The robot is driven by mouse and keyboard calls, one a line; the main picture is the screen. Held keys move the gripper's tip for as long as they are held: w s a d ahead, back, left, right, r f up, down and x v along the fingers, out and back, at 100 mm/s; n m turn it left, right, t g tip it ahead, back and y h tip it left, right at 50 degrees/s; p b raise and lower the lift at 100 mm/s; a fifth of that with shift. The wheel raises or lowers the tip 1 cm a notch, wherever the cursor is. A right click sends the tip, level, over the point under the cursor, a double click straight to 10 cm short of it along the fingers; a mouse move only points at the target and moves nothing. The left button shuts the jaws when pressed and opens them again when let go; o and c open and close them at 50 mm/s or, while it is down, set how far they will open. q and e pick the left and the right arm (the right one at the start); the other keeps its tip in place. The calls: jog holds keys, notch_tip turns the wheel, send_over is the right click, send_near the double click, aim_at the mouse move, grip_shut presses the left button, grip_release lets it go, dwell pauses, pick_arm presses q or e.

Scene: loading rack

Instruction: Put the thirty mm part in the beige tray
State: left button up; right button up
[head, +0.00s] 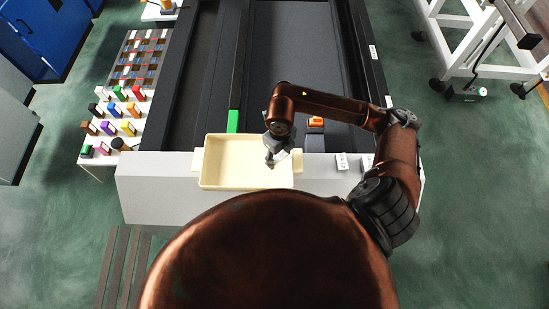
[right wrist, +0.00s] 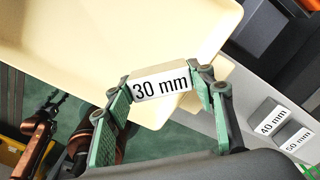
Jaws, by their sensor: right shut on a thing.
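The thirty mm part (right wrist: 162,88) is a small block with a white face printed "30 mm", seen in the right wrist view. My right gripper (right wrist: 165,97) is shut on it, a finger on each side. In the head view my right gripper (head: 272,160) is over the right end of the beige tray (head: 225,187), with the part's pale face (head: 281,156) at its fingertips. The beige tray also shows in the right wrist view (right wrist: 80,45), behind the part. I cannot tell how high the part is above the tray. My left gripper is not in view.
The 40 mm block (right wrist: 270,120) and the 50 mm block (right wrist: 294,137) stand on the pale ledge (head: 150,180), right of the tray. An orange thing (head: 316,122) lies in the dark channel behind. A white table (head: 128,125) with several coloured blocks is at left.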

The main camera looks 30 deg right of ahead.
jog(key=shift+w+a+f, duration=0.2)
jog(key=shift+w+f, duration=0.15)
jog(key=shift+f, duration=0.1)
jog(key=shift+w+a+f, duration=0.2)
jog(key=shift+w+f, duration=0.15)
jog(key=shift+f, duration=0.1)
notch_tip(320, 180, down, 3)
jog(key=shift+w+a+f+p, duration=0.1)
jog(key=shift+w+p, duration=0.05)
jog(key=shift+p, duration=0.75)
jog(key=shift+f, duration=0.15)
jog(key=shift+f, duration=0.1)
jog(key=shift+f, duration=0.1)
jog(key=o, duration=1.2)
jog(key=shift+c, duration=0.2)
